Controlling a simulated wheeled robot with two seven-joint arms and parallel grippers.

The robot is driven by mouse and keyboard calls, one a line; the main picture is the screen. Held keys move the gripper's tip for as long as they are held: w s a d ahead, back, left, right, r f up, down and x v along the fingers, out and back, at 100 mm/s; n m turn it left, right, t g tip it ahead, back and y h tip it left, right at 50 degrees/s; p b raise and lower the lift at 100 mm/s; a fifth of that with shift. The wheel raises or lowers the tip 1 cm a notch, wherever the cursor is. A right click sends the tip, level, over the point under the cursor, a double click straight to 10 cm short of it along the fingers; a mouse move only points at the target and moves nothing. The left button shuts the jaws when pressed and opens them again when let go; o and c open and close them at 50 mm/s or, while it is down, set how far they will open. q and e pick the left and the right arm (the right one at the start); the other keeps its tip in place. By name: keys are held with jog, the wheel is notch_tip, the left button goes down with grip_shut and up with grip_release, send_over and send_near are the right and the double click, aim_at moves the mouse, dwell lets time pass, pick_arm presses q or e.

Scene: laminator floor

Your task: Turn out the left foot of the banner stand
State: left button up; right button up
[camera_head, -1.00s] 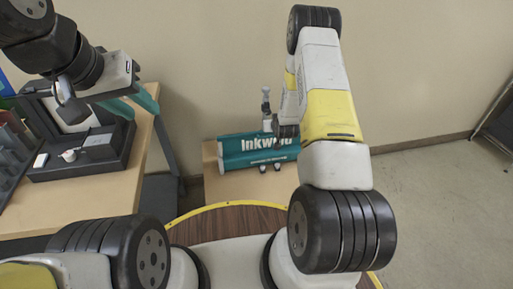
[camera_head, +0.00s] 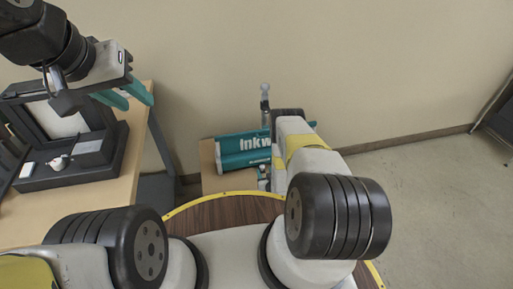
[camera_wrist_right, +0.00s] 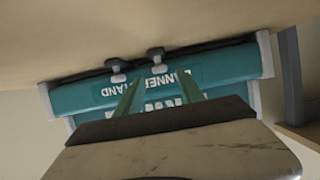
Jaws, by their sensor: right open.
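The teal banner stand (camera_head: 236,160) lies on a wooden surface against the wall in the head view. In the right wrist view the stand (camera_wrist_right: 225,68) appears upside down, with two small grey-tipped feet, one to the left (camera_wrist_right: 116,72) and one to the right (camera_wrist_right: 157,62). Both feet sit along its dark edge strip. My right gripper (camera_wrist_right: 158,94) has its two teal fingers apart and empty, pointing at the stand; I see no contact with a foot. In the head view my right arm hides this gripper and the stand's right part. My left gripper (camera_head: 126,97) is open and empty above the left table.
A black machine (camera_head: 75,165) stands on the wooden table (camera_head: 25,218) at left. A round brown top with a yellow rim (camera_head: 215,202) lies in front of the stand. A grey post (camera_head: 265,105) stands behind the stand. Floor at right is clear.

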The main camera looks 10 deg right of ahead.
aim_at(263, 167)
jog(key=shift+x, duration=1.9)
grip_shut()
